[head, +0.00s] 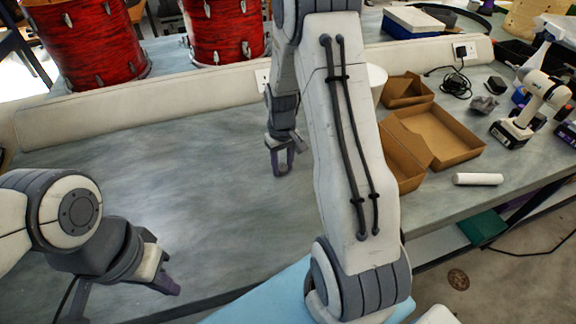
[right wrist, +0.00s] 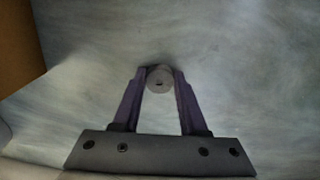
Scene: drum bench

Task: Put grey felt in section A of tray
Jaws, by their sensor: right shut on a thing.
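My right gripper (head: 283,166) hangs over the middle of the bench, left of the brown boxes. In the right wrist view its purple fingers (right wrist: 160,80) are shut on a small round grey felt (right wrist: 159,77) with a dark hole in its middle. In the head view the felt is too small to make out. My left gripper (head: 166,282) is low at the left, over the bench's front part, seen from the side; its jaw gap does not show. I cannot make out a tray with a marked section A in either view.
Open brown boxes (head: 453,137) stand right of my right arm; a brown edge (right wrist: 12,50) shows in the right wrist view. A white roll (head: 477,179) and a cordless drill (head: 530,105) are further right. The bench's left half is clear.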

